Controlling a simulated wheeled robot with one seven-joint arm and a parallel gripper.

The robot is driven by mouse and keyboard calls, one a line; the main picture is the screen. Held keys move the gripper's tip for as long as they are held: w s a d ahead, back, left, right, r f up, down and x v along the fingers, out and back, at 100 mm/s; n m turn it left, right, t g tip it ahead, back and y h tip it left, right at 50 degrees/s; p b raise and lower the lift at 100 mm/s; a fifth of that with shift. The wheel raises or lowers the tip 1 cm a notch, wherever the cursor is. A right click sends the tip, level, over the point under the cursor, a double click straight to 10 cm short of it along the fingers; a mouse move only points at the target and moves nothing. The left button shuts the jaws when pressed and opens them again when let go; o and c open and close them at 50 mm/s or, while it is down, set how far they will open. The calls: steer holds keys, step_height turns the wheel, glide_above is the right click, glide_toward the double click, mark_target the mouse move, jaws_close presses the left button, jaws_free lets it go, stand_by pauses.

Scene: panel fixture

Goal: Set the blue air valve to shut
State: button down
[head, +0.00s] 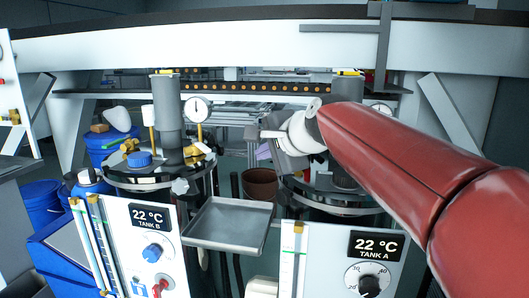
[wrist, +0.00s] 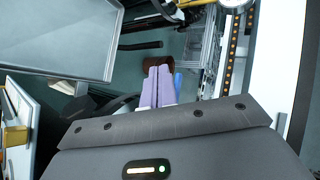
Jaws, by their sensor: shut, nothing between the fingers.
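Several blue parts could be the blue air valve, and I cannot tell which is. In the head view there is a round blue knob (head: 153,251) on the Tank B panel, a small blue fitting (head: 139,288) low on that panel, and a blue cap (head: 140,160) on the left tank lid. My gripper (head: 263,152) is in mid-air right of the left tank, apart from all of them. In the wrist view its two lavender fingers (wrist: 158,88) are together and empty. A small blue piece (wrist: 178,83) shows beside them, too little to identify.
A grey metal tray (head: 228,224) lies between the Tank B panel (head: 125,222) and the Tank A panel (head: 328,275). A brown pot (head: 259,184) stands behind it. A red knob (head: 162,283) is near the blue fitting. A gauge (head: 197,108) rises above the left tank.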

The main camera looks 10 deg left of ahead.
steer(key=s+r, duration=0.4)
steer(key=s, duration=0.3)
steer(key=s+d+f+n+g+h, duration=0.1)
steer(key=s+d+f+n+h, duration=0.1)
steer(key=s+d+f, duration=0.4)
steer(key=s+d+f+n+g+h, duration=0.1)
steer(key=s+d+f+n+h, duration=0.2)
steer(key=s+d+f, duration=0.3)
steer(key=s+d+f+n+g+h, duration=0.1)
steer(key=s+d+f+n, duration=0.4)
steer(key=d+f, duration=0.5)
step_height(320, 180, down, 6)
steer(key=shift+s+d+r+g+h, duration=0.25)
steer(key=shift+s+g+h, duration=0.15)
steer(key=shift+s+h, duration=0.5)
